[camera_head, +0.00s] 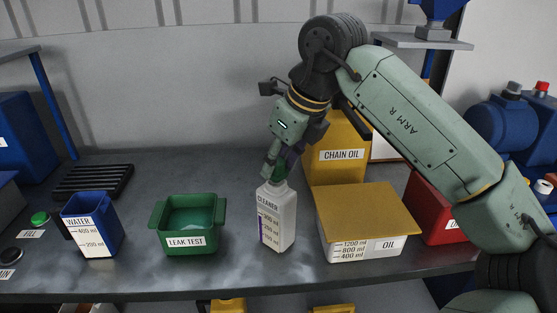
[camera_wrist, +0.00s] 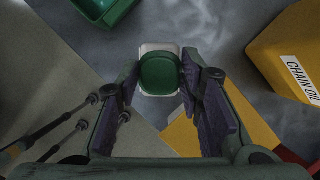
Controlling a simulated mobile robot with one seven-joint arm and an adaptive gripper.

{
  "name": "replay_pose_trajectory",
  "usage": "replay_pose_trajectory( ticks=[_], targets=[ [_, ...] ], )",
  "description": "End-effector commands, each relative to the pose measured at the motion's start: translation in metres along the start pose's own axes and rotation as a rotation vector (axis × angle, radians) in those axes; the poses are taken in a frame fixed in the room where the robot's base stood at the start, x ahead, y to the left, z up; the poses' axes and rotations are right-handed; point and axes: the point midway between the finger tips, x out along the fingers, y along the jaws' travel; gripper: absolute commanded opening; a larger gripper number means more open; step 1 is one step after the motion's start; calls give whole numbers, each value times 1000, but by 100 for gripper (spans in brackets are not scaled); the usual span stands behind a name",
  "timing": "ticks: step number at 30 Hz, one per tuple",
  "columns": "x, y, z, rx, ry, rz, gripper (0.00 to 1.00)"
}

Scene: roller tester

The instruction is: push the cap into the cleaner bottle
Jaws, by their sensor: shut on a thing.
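The white cleaner bottle (camera_head: 277,220) stands upright on the bench, with CLEANER and a scale on its front. Its pale top (camera_wrist: 146,50) shows around the green cap in the wrist view. The green cap (camera_head: 279,177) is at the bottle's mouth, and in the wrist view the cap (camera_wrist: 160,73) lies over the bottle top. My gripper (camera_head: 278,168) points down from above the bottle, shut on the cap. In the wrist view the fingers of my gripper (camera_wrist: 159,82) flank it. How deep the cap sits in the neck cannot be told.
A green LEAK TEST tub (camera_head: 170,242) stands left of the bottle, and a blue WATER container (camera_head: 111,232) is further left. A covered OIL box (camera_head: 373,215) stands close on the right. A yellow CHAIN OIL container (camera_head: 338,170) is behind. Bare bench lies between tub and bottle.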

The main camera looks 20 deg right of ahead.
Motion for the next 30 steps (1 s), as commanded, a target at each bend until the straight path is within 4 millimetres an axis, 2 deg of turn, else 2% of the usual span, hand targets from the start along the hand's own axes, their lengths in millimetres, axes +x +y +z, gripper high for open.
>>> replay_pose_trajectory(
  ticks=[27, 28, 30],
  targets=[
    [20, 0, -8, 0, 0, 0, 15],
    [19, 0, -8, 0, 0, 0, 35],
    [19, 0, -8, 0, 0, 0, 40]
  ],
)
